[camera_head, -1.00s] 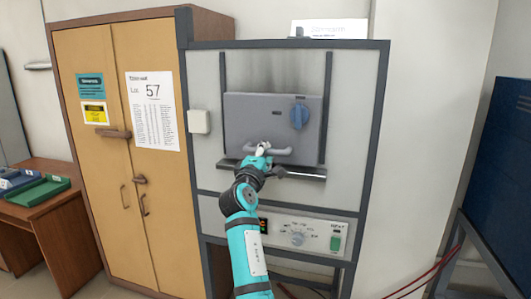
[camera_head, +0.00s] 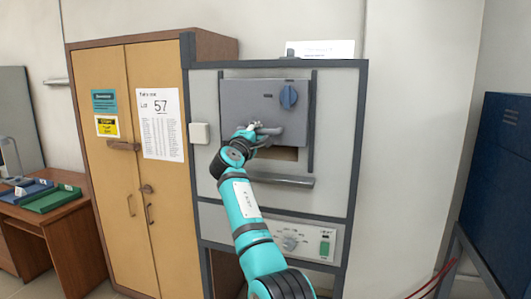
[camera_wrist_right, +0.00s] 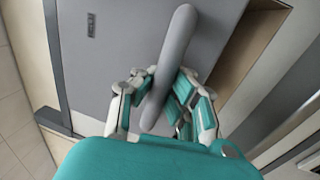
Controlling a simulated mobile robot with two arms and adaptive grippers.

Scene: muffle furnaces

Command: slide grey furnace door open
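The grey furnace door (camera_head: 243,104), with a blue round knob (camera_head: 289,97), sits raised in its vertical side rails on the furnace front. A strip of tan opening (camera_head: 283,154) shows beneath it. My right gripper (camera_head: 257,131) is at the grey bar handle (camera_head: 272,130) on the door's lower part. In the right wrist view the handle (camera_wrist_right: 176,45) runs between the fingers of the gripper (camera_wrist_right: 161,93), which close on it from both sides. The tan opening (camera_wrist_right: 243,50) shows there too, beside the door's edge. My left gripper is not in view.
A grey ledge (camera_head: 282,181) juts out below the opening, above the control panel (camera_head: 305,241). A tan cabinet (camera_head: 103,165) stands left. A desk with trays (camera_head: 52,198) is far left, and a dark blue unit (camera_head: 497,180) is at right.

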